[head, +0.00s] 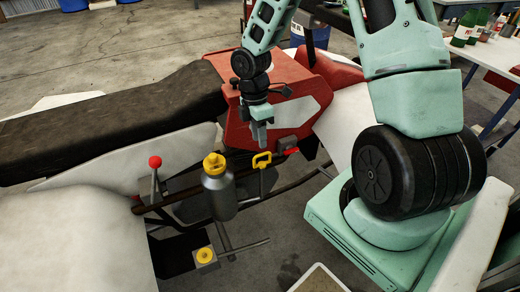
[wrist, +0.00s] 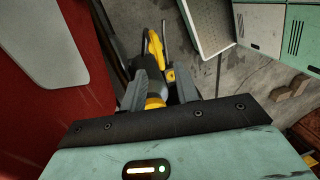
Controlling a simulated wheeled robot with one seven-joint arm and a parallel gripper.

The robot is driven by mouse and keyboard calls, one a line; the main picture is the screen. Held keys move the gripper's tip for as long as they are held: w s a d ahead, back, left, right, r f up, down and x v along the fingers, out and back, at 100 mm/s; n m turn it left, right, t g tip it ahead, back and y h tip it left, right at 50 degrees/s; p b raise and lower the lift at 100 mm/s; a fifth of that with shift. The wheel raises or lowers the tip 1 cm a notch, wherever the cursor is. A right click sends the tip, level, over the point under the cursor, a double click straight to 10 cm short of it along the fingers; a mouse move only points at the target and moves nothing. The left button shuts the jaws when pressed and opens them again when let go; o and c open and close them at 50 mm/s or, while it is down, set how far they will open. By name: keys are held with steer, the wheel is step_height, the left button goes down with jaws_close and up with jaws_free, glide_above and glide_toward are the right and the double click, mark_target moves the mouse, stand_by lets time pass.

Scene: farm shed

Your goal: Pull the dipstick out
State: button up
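The likely dipstick handle is a yellow loop (head: 262,160) on the near side of the machine, just right of a grey bottle with a yellow cap (head: 214,163). My gripper (head: 260,138) points down just above the loop. In the wrist view, the two grey fingers of my gripper (wrist: 160,88) stand apart. The loop looks outside the fingers' grasp. I cannot tell if anything touches it. The dipstick's rod is hidden.
A red-knobbed lever (head: 155,163) stands left of the bottle. A second yellow cap (head: 205,255) sits lower down. The red body (head: 250,100) of the machine is close behind my gripper. A table with bottles (head: 490,50) stands at the right.

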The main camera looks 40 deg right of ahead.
glide_above(260, 163)
steer(key=shift+f+b, duration=0.3)
steer(key=shift+f, duration=1.75)
steer(key=shift+c, duration=0.3)
jaws_close()
steer(key=shift+r, duration=0.1)
step_height(260, 163, up, 9)
steer(key=p, duration=0.8)
steer(key=shift+f+p, duration=0.2)
steer(key=shift+p, duration=0.2)
steer(key=shift+o, duration=0.3)
jaws_free()
